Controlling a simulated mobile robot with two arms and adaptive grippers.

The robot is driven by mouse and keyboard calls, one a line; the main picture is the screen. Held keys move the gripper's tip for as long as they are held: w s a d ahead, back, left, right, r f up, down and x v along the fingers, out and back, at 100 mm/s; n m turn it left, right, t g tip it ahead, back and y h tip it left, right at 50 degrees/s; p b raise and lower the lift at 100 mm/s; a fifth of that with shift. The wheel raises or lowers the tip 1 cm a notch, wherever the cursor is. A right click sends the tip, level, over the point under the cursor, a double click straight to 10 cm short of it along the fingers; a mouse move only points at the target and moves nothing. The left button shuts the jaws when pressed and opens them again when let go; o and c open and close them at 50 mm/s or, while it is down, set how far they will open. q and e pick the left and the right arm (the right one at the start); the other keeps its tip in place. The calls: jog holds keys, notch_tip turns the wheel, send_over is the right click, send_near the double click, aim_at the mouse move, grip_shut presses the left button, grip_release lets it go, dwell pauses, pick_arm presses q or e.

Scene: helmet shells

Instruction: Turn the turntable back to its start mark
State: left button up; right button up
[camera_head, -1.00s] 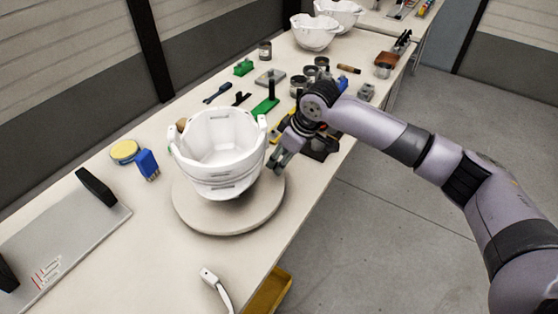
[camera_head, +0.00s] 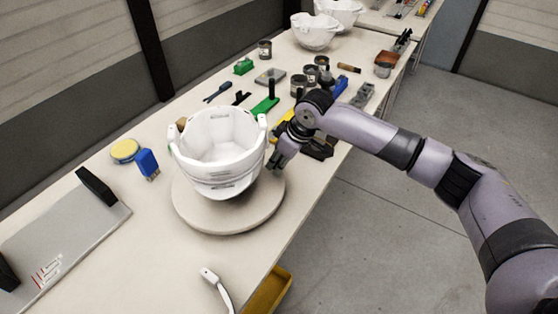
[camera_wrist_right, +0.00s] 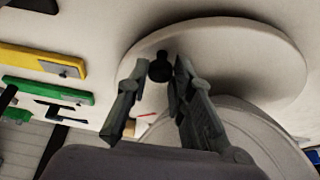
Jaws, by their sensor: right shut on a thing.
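The round pale turntable (camera_head: 245,219) stands near the bench's front edge. A white helmet shell (camera_head: 217,185) sits upright on it, open side up. My right gripper (camera_head: 275,164) is at the turntable's right rim, beside the shell. In the right wrist view the gripper (camera_wrist_right: 161,66) has its fingers on either side of a small black knob (camera_wrist_right: 160,68) at the rim of the turntable (camera_wrist_right: 225,60), and is shut on it. A short red line (camera_wrist_right: 147,114) shows just off the rim. The left gripper is not in view.
A blue tool (camera_head: 147,163) and a yellow-lidded tin (camera_head: 125,150) lie left of the turntable. A grey board with black handles (camera_head: 62,235) is at the front left. A white cable-ended piece (camera_head: 210,277) lies in front. Tools and jars crowd the bench behind.

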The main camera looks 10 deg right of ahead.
grip_shut()
dwell(0.4)
